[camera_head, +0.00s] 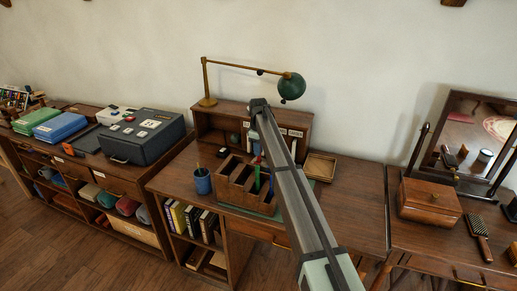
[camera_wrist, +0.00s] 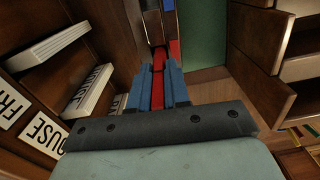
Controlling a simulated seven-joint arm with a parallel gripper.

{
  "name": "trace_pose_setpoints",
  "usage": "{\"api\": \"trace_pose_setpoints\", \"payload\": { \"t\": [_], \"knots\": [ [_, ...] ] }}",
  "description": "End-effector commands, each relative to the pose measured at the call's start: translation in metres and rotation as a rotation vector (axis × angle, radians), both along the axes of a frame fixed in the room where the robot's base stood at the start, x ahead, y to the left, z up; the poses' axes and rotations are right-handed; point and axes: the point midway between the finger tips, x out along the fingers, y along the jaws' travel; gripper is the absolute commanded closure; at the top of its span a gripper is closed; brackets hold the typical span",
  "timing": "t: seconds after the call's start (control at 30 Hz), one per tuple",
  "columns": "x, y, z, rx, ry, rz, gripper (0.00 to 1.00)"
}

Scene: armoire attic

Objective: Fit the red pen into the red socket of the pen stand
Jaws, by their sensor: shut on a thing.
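My gripper (camera_wrist: 158,72) is shut on the red pen (camera_wrist: 157,92), which lies between its blue fingers in the wrist view. The pen's far end points to the top of that view, towards the pen stand (camera_wrist: 152,27). A red patch (camera_wrist: 175,48), possibly the red socket's marking, shows just right of the pen's end. I cannot tell whether pen and stand touch. In the head view, the wooden pen stand (camera_head: 232,194) stands on the desk with a green pen (camera_head: 257,179) and a blue pen (camera_head: 271,186) upright in it.
A blue cup (camera_head: 202,182) stands left of the stand. A desk hutch (camera_head: 213,122) and a lamp (camera_head: 291,87) stand behind. A shallow wooden tray (camera_head: 320,166) lies to the right. The desk top (camera_head: 355,205) further right is clear. White labels (camera_wrist: 15,104) show at left in the wrist view.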

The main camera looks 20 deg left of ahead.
Motion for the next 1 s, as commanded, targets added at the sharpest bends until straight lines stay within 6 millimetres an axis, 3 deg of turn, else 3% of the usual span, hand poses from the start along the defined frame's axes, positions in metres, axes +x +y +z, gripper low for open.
{"api": "trace_pose_setpoints", "payload": {
  "t": [0.9,0.93,1.0],
  "knots": [
    [0.0,0.0,-0.019,0.0,0.0,0.0,1.0],
    [0.0,0.0,-0.019,0.0,0.0,0.0,0.83],
    [0.0,0.0,-0.019,0.0,-0.001,0.0,0.76]
  ]
}}
